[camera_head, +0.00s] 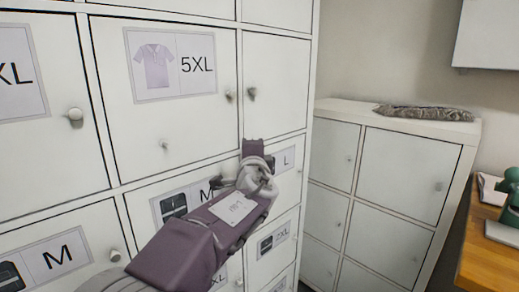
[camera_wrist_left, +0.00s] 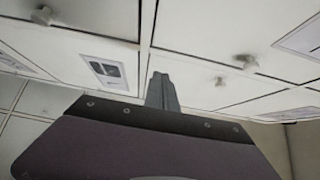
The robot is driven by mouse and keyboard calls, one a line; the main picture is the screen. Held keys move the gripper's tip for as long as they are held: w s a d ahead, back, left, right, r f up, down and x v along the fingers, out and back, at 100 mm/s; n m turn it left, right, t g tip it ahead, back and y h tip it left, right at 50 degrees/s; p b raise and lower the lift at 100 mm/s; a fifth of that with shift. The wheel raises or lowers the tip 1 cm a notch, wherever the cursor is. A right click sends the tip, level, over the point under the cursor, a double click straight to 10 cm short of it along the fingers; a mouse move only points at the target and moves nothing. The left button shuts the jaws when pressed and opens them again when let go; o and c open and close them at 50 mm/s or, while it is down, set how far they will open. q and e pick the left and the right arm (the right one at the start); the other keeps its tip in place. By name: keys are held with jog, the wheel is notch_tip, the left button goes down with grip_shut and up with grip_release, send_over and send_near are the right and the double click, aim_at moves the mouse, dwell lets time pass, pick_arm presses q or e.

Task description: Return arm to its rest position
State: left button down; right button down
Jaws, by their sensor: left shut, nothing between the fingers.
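My left arm reaches up from the bottom of the head view, and its gripper (camera_head: 253,147) is in front of the white locker doors. The gripper is shut with nothing in it. In the left wrist view the shut fingers (camera_wrist_left: 161,90) point at the white doors and a label below the knobs. I cannot tell whether the fingertips touch the doors. My right gripper is in neither view.
The white locker wall (camera_head: 110,95) has round knobs and size labels, including a 5XL shirt label (camera_head: 170,64). A lower white cabinet (camera_head: 405,175) stands right, with a grey folded item (camera_head: 424,113) on top. A wooden desk (camera_head: 490,255) is at far right.

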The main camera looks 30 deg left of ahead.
pick_arm(q)
jog(key=s, duration=0.5)
jog(key=shift+s, duration=0.1)
jog(key=shift+d, duration=0.1)
